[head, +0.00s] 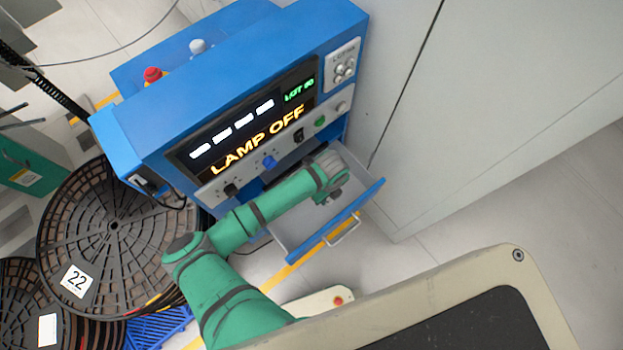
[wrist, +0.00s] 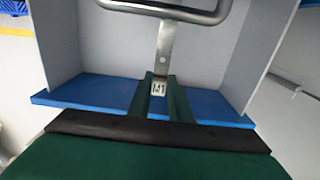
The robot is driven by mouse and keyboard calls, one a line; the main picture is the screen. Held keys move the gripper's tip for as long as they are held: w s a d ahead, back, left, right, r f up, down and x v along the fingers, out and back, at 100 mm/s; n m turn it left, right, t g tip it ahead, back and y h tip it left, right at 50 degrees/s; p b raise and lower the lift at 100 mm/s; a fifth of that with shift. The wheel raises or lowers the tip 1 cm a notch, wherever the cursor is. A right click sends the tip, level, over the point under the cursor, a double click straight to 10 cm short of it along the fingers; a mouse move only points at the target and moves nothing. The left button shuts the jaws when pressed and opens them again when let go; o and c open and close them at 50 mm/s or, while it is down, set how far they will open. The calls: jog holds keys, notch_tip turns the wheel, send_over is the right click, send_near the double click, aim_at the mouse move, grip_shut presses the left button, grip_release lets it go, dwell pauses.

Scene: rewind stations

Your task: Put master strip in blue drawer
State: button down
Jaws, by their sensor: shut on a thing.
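My gripper (head: 328,188) is over the open blue drawer (head: 350,217), which has a blue front, a grey inside and a metal handle. In the wrist view, the green fingers of my gripper (wrist: 160,90) are shut on the narrow grey master strip (wrist: 165,50). A small white tag with dark marks shows between the fingers. The strip runs up the picture towards a bent metal bar; I cannot tell whether they are joined. The drawer's grey walls and blue edge (wrist: 85,92) lie around and behind it. In the head view the strip cannot be made out clearly.
The blue machine (head: 230,75) with a lit LAMP OFF panel stands directly above the drawer. A large grey cabinet (head: 480,90) is close on the right. Black reels (head: 105,225) stand at the left. Light floor lies below the drawer.

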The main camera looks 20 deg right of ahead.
jog(key=f, duration=0.7)
jog(key=s+f, duration=0.1)
jog(key=f, duration=0.3)
jog(key=shift+s+d, duration=0.1)
jog(key=shift+d, duration=0.2)
jog(key=shift+a+f, duration=0.1)
jog(key=shift+f, duration=0.2)
jog(key=shift+w+a+f, duration=0.1)
jog(key=shift+w+f, duration=0.05)
jog(key=shift+w, duration=0.05)
jog(key=w+a, duration=0.2)
jog(key=w, duration=0.1)
jog(key=shift+a, duration=0.1)
jog(key=shift+w+a+f, duration=0.1)
jog(key=shift+w+f, duration=0.15)
jog(key=shift+f, duration=0.3)
jog(key=shift+a, duration=0.25)
jog(key=shift+s+d+f, duration=0.1)
jog(key=shift+d, duration=0.1)
jog(key=c, duration=1.6)
grip_release()
jog(key=shift+s+d, duration=0.1)
